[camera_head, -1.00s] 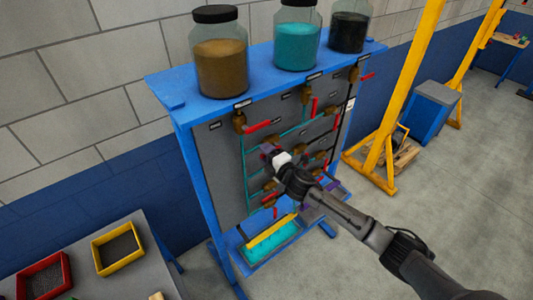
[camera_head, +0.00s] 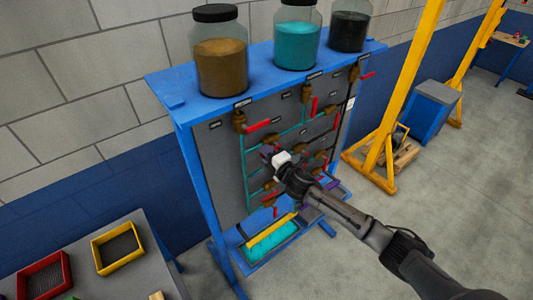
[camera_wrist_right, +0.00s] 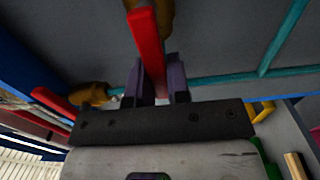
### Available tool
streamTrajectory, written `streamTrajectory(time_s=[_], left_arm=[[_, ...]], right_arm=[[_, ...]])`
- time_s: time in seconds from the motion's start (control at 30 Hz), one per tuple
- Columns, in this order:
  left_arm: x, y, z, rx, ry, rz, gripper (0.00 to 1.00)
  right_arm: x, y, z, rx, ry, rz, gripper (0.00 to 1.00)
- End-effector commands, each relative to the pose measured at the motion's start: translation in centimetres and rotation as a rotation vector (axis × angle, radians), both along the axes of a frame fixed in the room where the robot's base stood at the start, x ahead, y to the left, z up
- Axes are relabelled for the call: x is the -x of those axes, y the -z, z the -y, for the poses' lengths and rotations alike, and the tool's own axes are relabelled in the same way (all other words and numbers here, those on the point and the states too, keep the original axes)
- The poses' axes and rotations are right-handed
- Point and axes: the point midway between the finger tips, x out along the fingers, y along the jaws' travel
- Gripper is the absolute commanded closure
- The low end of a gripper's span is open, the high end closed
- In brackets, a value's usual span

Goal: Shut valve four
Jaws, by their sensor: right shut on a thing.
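The valve panel (camera_head: 220,165) is a grey board in a blue frame, with several brass valves with red levers joined by teal pipes. My right gripper (camera_head: 268,153) is in front of the panel's middle and hides part of it. In the right wrist view, my right gripper (camera_wrist_right: 157,82) is shut on a red lever (camera_wrist_right: 147,40), which runs up to a brass valve body. Another brass valve (camera_wrist_right: 92,94) with a red lever is to the left, apart from the fingers. I cannot read the valve labels. My left gripper is not in view.
Jars of brown (camera_head: 221,66), teal (camera_head: 296,45) and black (camera_head: 350,30) contents stand on the panel's top. A teal tray (camera_head: 272,242) is below. A table with red and yellow bins (camera_head: 118,247) is at lower left.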

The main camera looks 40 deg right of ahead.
Motion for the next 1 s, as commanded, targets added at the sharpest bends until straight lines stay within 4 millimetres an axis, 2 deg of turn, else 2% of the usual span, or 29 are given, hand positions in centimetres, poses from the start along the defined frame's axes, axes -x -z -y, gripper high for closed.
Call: streamTrajectory(time_s=[0.37,1.0], left_arm=[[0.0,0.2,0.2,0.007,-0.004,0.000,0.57],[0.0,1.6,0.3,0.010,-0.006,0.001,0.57]], right_arm=[[0.0,0.5,0.0,0.073,0.000,-0.003,1.00],[0.0,3.2,1.1,0.641,0.000,-0.022,1.00]])
